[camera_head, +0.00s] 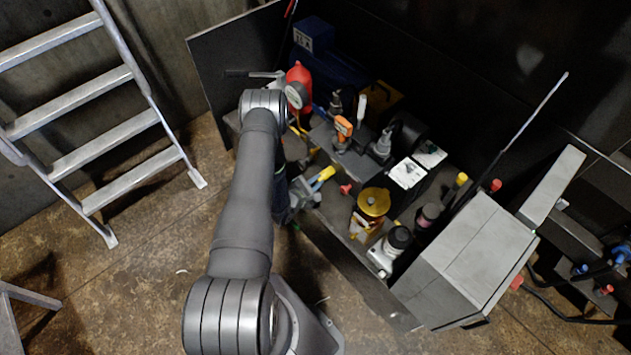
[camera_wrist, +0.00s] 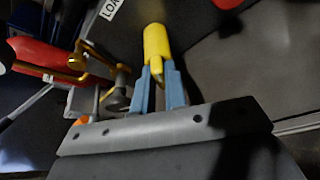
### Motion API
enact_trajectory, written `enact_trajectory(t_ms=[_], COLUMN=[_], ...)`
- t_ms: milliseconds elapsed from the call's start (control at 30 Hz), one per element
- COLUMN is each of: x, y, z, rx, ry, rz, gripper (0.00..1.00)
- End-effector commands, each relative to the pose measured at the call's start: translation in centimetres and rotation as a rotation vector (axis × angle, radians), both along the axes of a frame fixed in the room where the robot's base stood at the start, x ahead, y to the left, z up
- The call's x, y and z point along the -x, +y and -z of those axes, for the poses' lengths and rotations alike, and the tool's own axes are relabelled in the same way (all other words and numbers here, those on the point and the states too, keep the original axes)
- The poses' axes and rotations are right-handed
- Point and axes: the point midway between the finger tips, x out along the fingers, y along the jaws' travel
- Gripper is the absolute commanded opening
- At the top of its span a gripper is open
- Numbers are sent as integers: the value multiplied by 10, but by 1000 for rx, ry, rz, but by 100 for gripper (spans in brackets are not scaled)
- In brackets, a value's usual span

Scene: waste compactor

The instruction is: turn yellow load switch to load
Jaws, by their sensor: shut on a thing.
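The yellow load switch (camera_wrist: 156,45) is a rounded yellow handle at the upper middle of the wrist view. My gripper (camera_wrist: 160,78) has two blue fingers, closed around the lower end of the yellow handle. A white label (camera_wrist: 110,8) with partly cut-off black letters, reading "LOA", sits above left of the handle. In the head view, the yellow handle (camera_head: 326,173) shows at the tips of my blue fingers (camera_head: 314,185), right of my arm. The base of the switch is hidden, so I cannot tell its exact setting.
A red part (camera_wrist: 45,55) and brass-coloured fittings (camera_wrist: 95,62) stand close left of my fingers in the wrist view. In the head view, a brass cap (camera_head: 374,201) and a grey box (camera_head: 465,262) stand to the right. A ladder (camera_head: 95,120) stands at the left.

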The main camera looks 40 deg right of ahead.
Motion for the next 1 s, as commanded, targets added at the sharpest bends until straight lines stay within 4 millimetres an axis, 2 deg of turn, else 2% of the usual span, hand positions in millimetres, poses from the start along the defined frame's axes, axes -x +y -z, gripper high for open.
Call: enact_trajectory(t_ms=[500, 1000], x=[4, 5], y=[-6, -6], z=[1, 1], rx=[10, 12], ry=[-446, -622], rz=[10, 12], gripper=[0, 0])
